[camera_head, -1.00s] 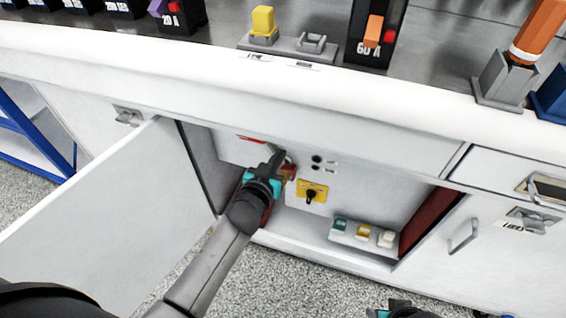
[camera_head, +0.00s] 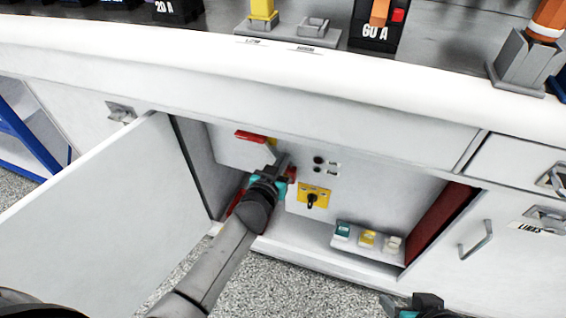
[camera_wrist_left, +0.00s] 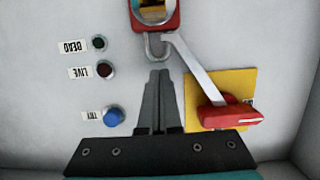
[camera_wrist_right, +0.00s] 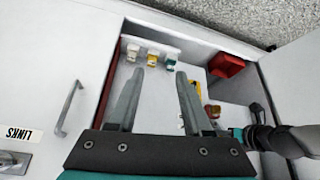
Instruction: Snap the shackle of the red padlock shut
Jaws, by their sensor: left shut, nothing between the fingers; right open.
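The red padlock (camera_wrist_left: 155,20) is at the top edge of the left wrist view, partly cut off. Its grey shackle (camera_wrist_left: 156,48) loops out beside the end of the lever; I cannot tell whether its free leg sits in the body. In the head view the padlock (camera_head: 291,173) shows as a small red patch beside my left fingertips. My left gripper (camera_wrist_left: 160,73) is shut and empty, its tips just short of the shackle in the picture; it also shows in the head view (camera_head: 283,160). My right gripper (camera_wrist_right: 158,62) is open and empty, outside the cabinet.
A red-handled lever (camera_wrist_left: 225,117) crosses a yellow plate. A black knob sits on another yellow plate (camera_head: 314,195). Lamps and a blue button (camera_wrist_left: 113,117) are beside the lever. The open door (camera_head: 100,220) is left; the counter edge overhangs.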

